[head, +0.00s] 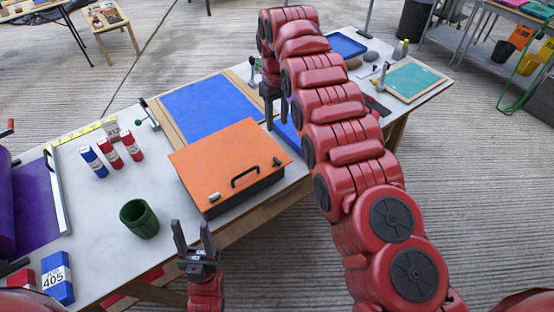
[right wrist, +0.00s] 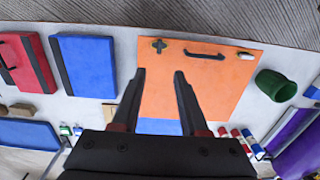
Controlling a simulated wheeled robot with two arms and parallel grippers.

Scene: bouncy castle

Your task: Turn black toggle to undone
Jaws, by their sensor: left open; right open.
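An orange-topped box (head: 228,160) with dark sides lies on the table; its orange top also shows in the right wrist view (right wrist: 208,85). The black toggle (head: 277,161) sits near one corner of the top, beside a black handle (head: 245,177). In the right wrist view the toggle (right wrist: 159,45) looks like a small cross. A pale toggle (head: 214,197) sits at the handle's other end. My right gripper (right wrist: 160,72) is open and empty, its fingertips pointing toward the black toggle, apart from it in the picture. My left gripper (head: 193,236) is open and empty before the table's front edge.
A blue panel (head: 210,108) lies behind the box. A green cup (head: 139,218) and several red and blue bottles (head: 108,152) stand to the left. A green board (head: 411,80) lies at the right end. My right arm covers the middle of the table.

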